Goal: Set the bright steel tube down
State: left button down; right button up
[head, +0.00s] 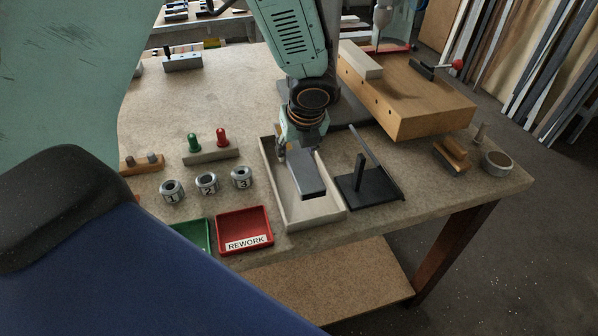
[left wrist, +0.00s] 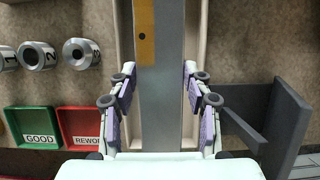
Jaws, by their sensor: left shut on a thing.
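The steel tube (head: 309,174) is a grey, square-edged profile in the head view. In the left wrist view the tube (left wrist: 163,112) runs up the middle, with a tan patch with a dark hole (left wrist: 144,36) on it. My left gripper (head: 300,146) points down and is shut on the tube; its purple-padded fingers (left wrist: 160,85) lie on both sides of it. The tube is over the long pale tray (head: 318,215), within its outline. I cannot tell whether it touches the tray floor. My right gripper is not in view.
Right of the tray is a black stand (head: 372,188) with an upright post. Left are a red REWORK bin (head: 243,226), a green bin (head: 193,234) and numbered steel rings (head: 207,183). A wooden block fixture (head: 420,100) stands behind right. The bench front edge is close.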

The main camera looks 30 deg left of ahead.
pick_arm(q)
jog(key=shift+d+x, duration=0.2)
jog(key=shift+x, duration=0.85)
jog(key=f, duration=0.1)
jog(key=b, duration=0.1)
jog(key=f+b, duration=0.1)
jog(key=shift+s+d+f, duration=0.25)
jog(key=shift+s+f, duration=0.1)
jog(key=shift+f, duration=0.2)
jog(key=shift+w+a+f, duration=0.2)
jog(key=shift+w+a, duration=0.05)
jog(key=shift+w, duration=0.1)
jog(key=c, duration=1)
grip_release()
jog(key=o, duration=0.4)
jog(key=shift+s+d+r, duration=0.2)
jog(key=shift+s+d, duration=0.05)
jog(key=shift+s, duration=0.05)
jog(key=shift+w+a+f, duration=0.15)
jog(key=shift+w+a, duration=0.05)
jog(key=p+v, duration=0.5)
jog(key=v, duration=0.6)
jog(key=shift+s+d+r, duration=0.1)
jog(key=shift+r, duration=0.1)
jog(key=shift+s+d+r+p, duration=0.15)
jog(key=shift+s+r+p, duration=0.1)
jog(key=shift+r+p, duration=0.15)
jog(key=shift+f, duration=0.1)
jog(key=shift+w, duration=0.15)
